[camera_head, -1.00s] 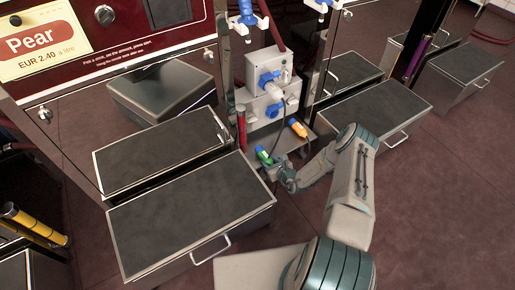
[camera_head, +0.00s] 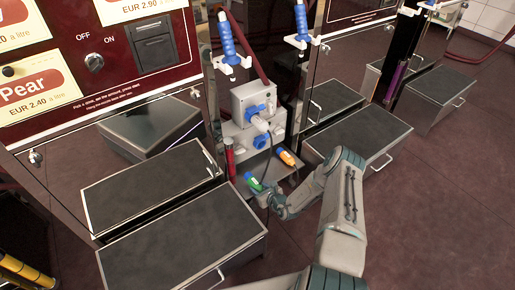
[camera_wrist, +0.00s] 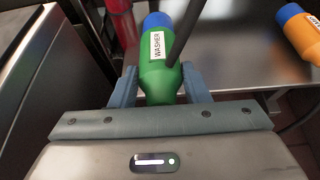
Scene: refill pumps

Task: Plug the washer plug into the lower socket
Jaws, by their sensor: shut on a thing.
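The green washer plug (camera_head: 254,183), with a blue tip and a WASHER label, also shows in the wrist view (camera_wrist: 158,80). My gripper (camera_head: 268,195) is shut on it, with a finger on each side of its body in the wrist view (camera_wrist: 160,85). The blue end points away from my gripper. A dark cable runs up from the plug. The lower socket (camera_head: 261,141) is blue, on the grey socket post, above and beyond the held plug. The upper socket (camera_head: 257,111) is blue, with a grey plug (camera_head: 263,125) apparently in it.
An orange plug (camera_head: 287,158) lies on the metal shelf right of the green plug; it shows in the wrist view (camera_wrist: 303,34). A red cylinder (camera_head: 229,158) stands left of the sockets. Dark-topped metal boxes (camera_head: 185,245) (camera_head: 360,138) flank the post. Blue nozzles (camera_head: 228,45) hang above.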

